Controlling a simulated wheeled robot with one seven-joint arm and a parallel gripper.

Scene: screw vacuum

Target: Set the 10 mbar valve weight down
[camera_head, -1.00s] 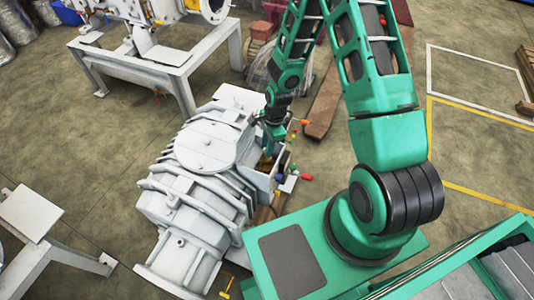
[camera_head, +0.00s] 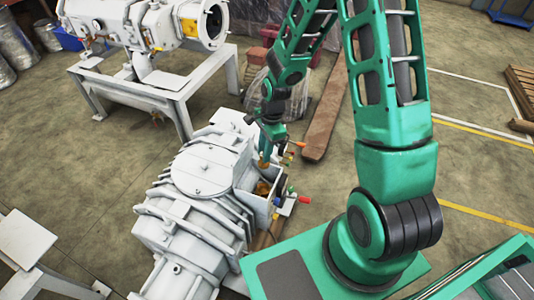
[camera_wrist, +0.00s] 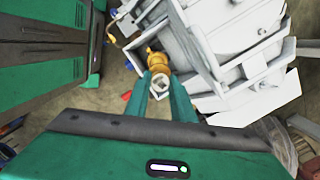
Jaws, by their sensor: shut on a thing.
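My gripper (camera_head: 270,140) hangs above the open box-like housing (camera_head: 277,207) on the side of the large white pump. In the wrist view, the two green fingers (camera_wrist: 164,97) are shut on a small pale, ring-like piece with brass colour beside it, which I take for the valve weight (camera_wrist: 159,82). In the head view, a brass-coloured bit shows just under the fingers. Another brass-coloured part (camera_head: 262,188) sits inside the housing. The 10 mbar marking cannot be read, and the fingers hide part of the held piece.
The white pump (camera_head: 204,165) fills the space left of my gripper. Small coloured parts, one red (camera_head: 304,200), lie on a ledge beside the housing. A second white machine (camera_head: 140,25) stands on a frame behind. A brown plank (camera_head: 325,125) lies on the floor; open floor is at right.

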